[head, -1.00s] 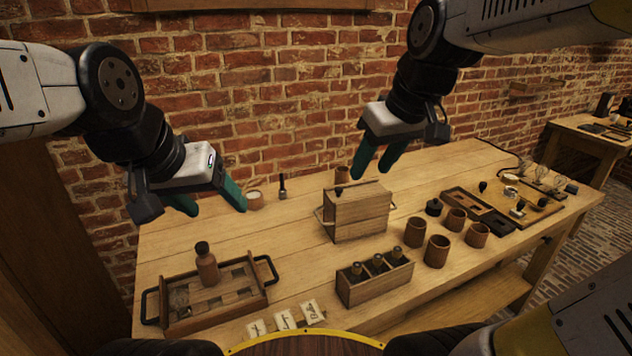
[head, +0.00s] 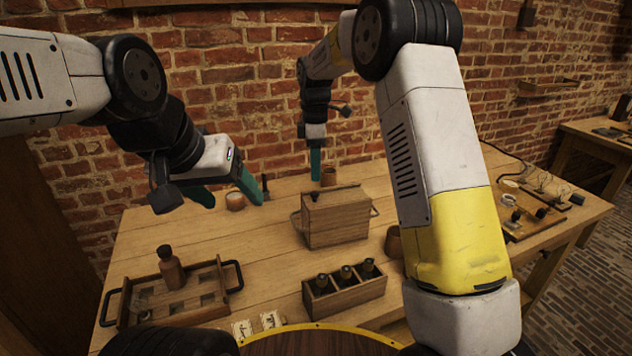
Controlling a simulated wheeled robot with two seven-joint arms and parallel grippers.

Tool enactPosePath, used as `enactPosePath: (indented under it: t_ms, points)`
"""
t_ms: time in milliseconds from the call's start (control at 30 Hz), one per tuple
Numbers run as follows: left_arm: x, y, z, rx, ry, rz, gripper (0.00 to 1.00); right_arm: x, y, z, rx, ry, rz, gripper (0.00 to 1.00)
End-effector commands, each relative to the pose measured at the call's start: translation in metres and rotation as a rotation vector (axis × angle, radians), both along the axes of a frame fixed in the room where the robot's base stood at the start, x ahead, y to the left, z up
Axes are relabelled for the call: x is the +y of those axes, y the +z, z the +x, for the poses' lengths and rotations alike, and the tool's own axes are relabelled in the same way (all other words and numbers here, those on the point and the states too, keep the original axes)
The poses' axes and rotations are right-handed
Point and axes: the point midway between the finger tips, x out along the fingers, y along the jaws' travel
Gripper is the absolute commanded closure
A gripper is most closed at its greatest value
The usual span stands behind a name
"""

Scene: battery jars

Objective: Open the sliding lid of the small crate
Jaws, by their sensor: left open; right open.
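The small crate (head: 337,222) is a wooden box with side handles, standing at the middle of the table. Its lid (head: 333,193) lies on top with a small dark knob near the left end, and looks shut. My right gripper (head: 315,172) is open, fingers pointing down, above and behind the crate's left part, apart from it. My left gripper (head: 228,196) is open and empty in the air left of the crate, above the tray.
A tray (head: 212,308) with a brown bottle (head: 171,268) stands front left. A rack of dark-topped bottles (head: 345,292) stands in front of the crate. My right arm hides the table's right middle.

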Motion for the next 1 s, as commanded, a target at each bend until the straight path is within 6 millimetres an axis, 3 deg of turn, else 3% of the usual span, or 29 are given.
enactPosePath:
  t_ms: [400,800,1000]
  points:
    - [0.000,0.000,0.000,0.000,0.000,0.000,0.32,-0.001,-0.062,-0.001,0.003,-0.003,-0.001,0.54]
    - [0.000,0.000,0.000,0.000,0.000,0.000,0.32,-0.001,-0.070,0.000,0.000,-0.003,0.000,0.54]
    - [0.000,0.000,0.000,0.000,0.000,0.000,0.32,-0.001,-0.070,0.000,0.000,-0.004,0.000,0.93]
